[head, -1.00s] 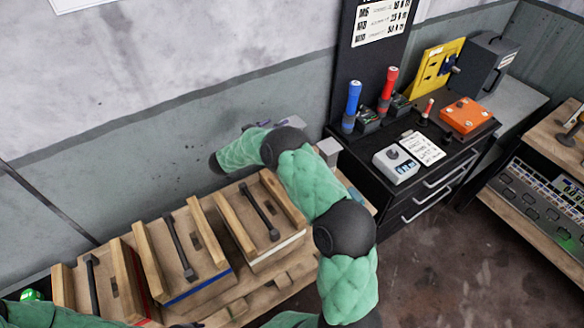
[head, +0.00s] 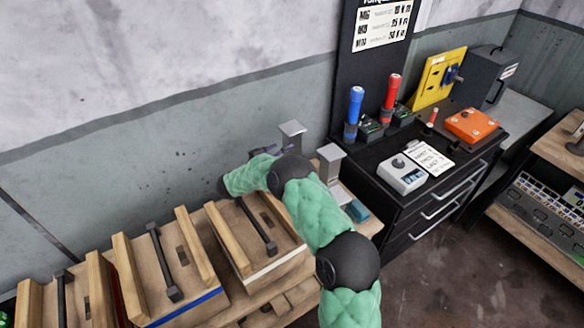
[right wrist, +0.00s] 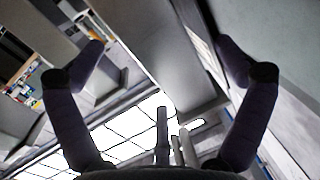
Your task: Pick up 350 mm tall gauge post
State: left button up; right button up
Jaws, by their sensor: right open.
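Two grey posts with flat square tops show in the head view behind my right arm, a farther one (head: 292,131) and a nearer one (head: 330,156). I cannot tell which is the 350 mm gauge post. My right gripper (head: 268,150) is mostly hidden behind my green sleeve, its purple fingers just left of the farther post. In the right wrist view my right gripper (right wrist: 160,48) is open, and a big grey post-like shape (right wrist: 165,55) shows between its fingers. I cannot tell how far beyond them it is. My left gripper is not in view.
Wooden crates with dark bar handles, one with a blue stripe (head: 170,270) and one with a white stripe (head: 255,240), stand on the bench left of my arm. A small teal block (head: 357,211) lies right of the posts. A black drawer cabinet (head: 425,205) stands to the right.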

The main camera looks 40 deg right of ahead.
jog(key=d, duration=0.3)
jog(key=shift+s+d+b, duration=0.15)
jog(key=shift+d+b, duration=0.15)
jog(key=shift+b, duration=0.1)
jog(key=shift+d, duration=0.5)
jog(key=shift+r, duration=0.1)
jog(key=c, duration=1.8)
